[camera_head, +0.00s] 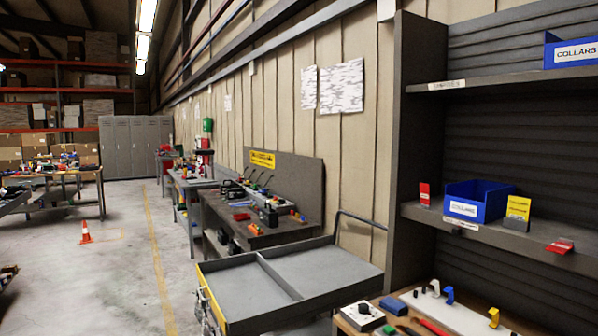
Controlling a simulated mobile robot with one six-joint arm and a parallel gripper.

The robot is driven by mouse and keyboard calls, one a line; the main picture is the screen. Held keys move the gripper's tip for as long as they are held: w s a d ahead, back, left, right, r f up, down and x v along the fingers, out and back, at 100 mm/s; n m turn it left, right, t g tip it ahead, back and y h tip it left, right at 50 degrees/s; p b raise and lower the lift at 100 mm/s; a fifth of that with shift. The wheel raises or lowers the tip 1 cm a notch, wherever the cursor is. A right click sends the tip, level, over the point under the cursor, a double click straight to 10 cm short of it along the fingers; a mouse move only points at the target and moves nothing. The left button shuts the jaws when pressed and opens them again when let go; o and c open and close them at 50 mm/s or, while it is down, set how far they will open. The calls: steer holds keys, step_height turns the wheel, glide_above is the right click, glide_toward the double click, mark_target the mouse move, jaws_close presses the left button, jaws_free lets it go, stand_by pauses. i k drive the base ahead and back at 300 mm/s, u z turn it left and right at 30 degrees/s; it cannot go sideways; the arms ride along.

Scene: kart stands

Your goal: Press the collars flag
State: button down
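A dark shelf unit (420,100) stands at the right. A blue bin (488,199) sits on its middle shelf, with a small white label that I cannot read for certain. A red upright flag (424,194) stands on the shelf left of this bin. A yellow card (518,207) on a dark base stands right of it. A red flag-like piece (560,246) lies tilted at the shelf's front edge. Another blue bin (572,50), labelled COLLARS, is on the upper shelf, cut off by the picture edge. Which flag is the collars one is unclear. My gripper is not in view.
A grey two-compartment tray cart (318,272) stands empty in the centre foreground. A bench with a white board (455,312) and tools is at the lower right, in front of the shelves. Workbenches line the wall. Floor at the left is open, with an orange cone (86,232).

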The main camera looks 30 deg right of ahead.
mark_target(424, 188)
steer(key=z, duration=0.3)
steer(key=i, duration=1.35)
steer(key=z, duration=1.2)
steer(key=i, duration=0.45)
steer(key=z, duration=0.2)
steer(key=k, duration=0.9)
steer(key=z, duration=0.15)
steer(key=i, duration=0.9)
steer(key=u, duration=0.05)
